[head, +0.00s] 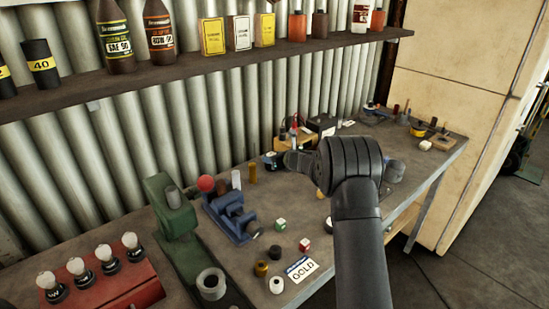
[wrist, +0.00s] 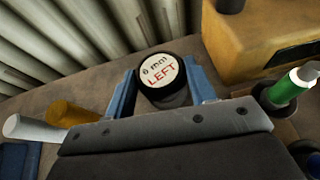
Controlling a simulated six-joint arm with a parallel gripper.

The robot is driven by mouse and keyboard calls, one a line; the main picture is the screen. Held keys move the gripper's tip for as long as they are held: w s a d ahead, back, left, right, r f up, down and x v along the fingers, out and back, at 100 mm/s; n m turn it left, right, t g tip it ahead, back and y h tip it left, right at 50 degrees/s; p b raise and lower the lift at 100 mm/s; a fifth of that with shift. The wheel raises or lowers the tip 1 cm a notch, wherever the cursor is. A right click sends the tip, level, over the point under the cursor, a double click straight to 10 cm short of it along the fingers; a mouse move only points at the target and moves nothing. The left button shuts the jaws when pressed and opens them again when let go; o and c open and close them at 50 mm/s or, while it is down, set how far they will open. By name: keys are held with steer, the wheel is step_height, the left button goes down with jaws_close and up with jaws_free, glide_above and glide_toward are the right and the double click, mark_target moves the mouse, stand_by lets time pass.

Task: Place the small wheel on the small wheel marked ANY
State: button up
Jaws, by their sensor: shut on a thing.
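My gripper (wrist: 163,85) has two blue fingers, shut on a small round black wheel (wrist: 160,72) whose white face reads "6 mm LEFT" in the wrist view. A dark rounded piece shows just under the wheel's near edge; I cannot tell whether it is part of the wheel or a separate thing. In the head view my gripper (head: 280,160) reaches left over the back of the bench, low near its top. I cannot read the mark ANY on anything in either view.
A yellow box (wrist: 262,45) stands right of my gripper, with a green-and-white tube (wrist: 288,88) nearer. White (wrist: 28,128) and brass (wrist: 70,113) cylinders are at left. A blue vise (head: 230,215), green machine (head: 172,215) and red rack (head: 110,285) fill the bench's left. The corrugated wall is behind.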

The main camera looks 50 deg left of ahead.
steer(key=shift+f, duration=0.15)
steer(key=o, duration=1)
steer(key=shift+r, duration=0.25)
steer(key=v, duration=1.2)
steer(key=shift+f, duration=0.1)
